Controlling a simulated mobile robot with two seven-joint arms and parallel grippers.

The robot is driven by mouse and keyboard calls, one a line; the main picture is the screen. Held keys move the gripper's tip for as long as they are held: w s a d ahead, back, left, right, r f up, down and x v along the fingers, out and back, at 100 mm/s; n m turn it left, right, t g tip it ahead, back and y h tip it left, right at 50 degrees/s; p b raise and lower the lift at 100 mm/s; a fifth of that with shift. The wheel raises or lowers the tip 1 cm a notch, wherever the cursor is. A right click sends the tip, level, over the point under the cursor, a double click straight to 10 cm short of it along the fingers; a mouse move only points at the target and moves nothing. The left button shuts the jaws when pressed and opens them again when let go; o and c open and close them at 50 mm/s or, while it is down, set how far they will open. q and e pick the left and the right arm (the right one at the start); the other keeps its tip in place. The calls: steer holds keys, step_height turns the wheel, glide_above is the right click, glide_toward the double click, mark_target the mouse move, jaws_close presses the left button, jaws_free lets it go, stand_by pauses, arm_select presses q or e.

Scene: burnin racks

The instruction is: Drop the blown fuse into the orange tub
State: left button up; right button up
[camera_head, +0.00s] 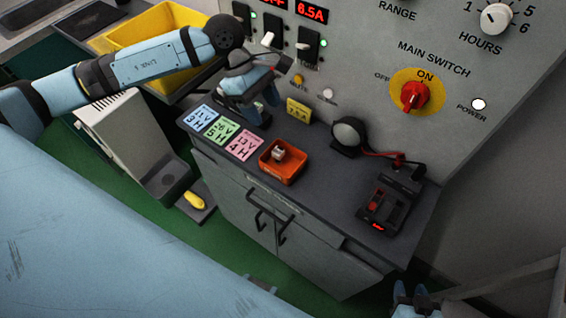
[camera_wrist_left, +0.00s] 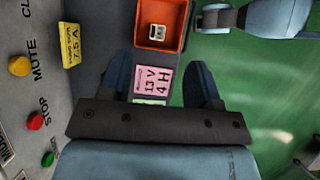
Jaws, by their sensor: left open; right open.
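The orange tub (camera_head: 292,166) stands on the dark counter top, and a small whitish block (camera_head: 279,153), seemingly the fuse, lies inside it. In the left wrist view the tub (camera_wrist_left: 172,13) is at the top, with the block (camera_wrist_left: 157,31) on its floor. My left gripper (camera_head: 256,105) is open and empty above the counter, beside the tub, on the side of the coloured cards. Its two fingers (camera_wrist_left: 158,82) are spread apart in the left wrist view, with nothing between them. My right gripper (camera_head: 416,298) is open at the bottom edge of the head view, low and away from the counter.
Blue, green and pink cards (camera_head: 243,145) lie on the counter. A yellow 7.5 A label (camera_head: 298,109) stands by the panel. A black tester (camera_head: 388,203) and a round dark device (camera_head: 349,135) are to the right. A yellow bin (camera_head: 150,27) is at the back left.

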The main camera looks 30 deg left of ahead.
arm_select(q)
steer(key=v, duration=0.7)
steer(key=shift+b, duration=0.3)
